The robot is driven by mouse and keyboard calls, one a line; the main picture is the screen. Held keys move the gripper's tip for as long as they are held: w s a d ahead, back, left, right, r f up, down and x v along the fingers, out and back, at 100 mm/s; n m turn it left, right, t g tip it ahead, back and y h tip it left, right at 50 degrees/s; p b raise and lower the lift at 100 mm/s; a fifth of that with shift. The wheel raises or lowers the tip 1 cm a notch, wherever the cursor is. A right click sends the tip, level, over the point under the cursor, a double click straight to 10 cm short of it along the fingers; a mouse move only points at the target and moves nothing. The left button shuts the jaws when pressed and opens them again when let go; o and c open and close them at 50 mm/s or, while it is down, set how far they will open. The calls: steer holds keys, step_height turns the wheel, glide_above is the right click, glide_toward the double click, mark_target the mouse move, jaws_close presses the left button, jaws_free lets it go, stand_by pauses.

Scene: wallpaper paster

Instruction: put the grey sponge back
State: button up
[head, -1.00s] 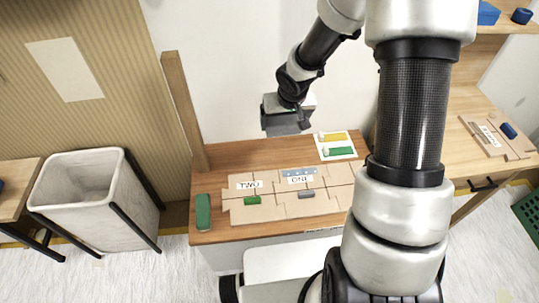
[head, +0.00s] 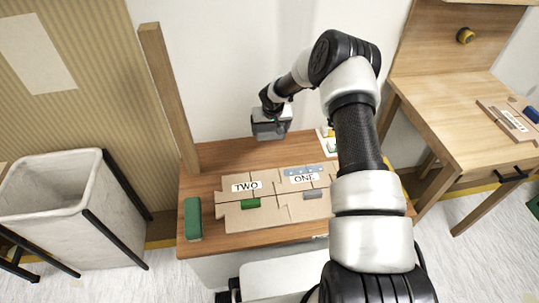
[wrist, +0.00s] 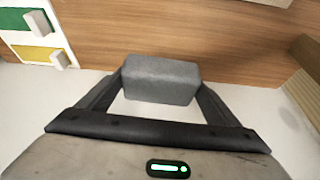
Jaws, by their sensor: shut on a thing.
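The grey sponge (wrist: 160,80) is a grey block. In the wrist view my gripper (wrist: 160,88) is shut on it, one finger at each end. In the head view my gripper (head: 271,132) is over the back part of the wooden table (head: 222,154), behind the cardboard pieces; I cannot make out the sponge there. In the wrist view the wooden surface shows beyond the sponge, and I cannot tell the gap between them.
Cardboard pieces labelled TWO (head: 245,187) and ONE (head: 304,179) lie on the table. A green block (head: 193,218) lies at its left edge. A wooden post (head: 168,95) stands at the back left. A white card with green and yellow strips (wrist: 38,33) lies near the back.

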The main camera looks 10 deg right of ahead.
step_height(320, 180, down, 10)
steer(key=b, duration=0.2)
steer(key=shift+r+b, duration=0.2)
steer(key=shift+b, duration=0.1)
steer(key=shift+f+b, duration=0.3)
steer(key=shift+b, duration=0.1)
steer(key=o, duration=1)
steer(key=shift+r+p, duration=0.2)
steer(key=shift+p, duration=0.15)
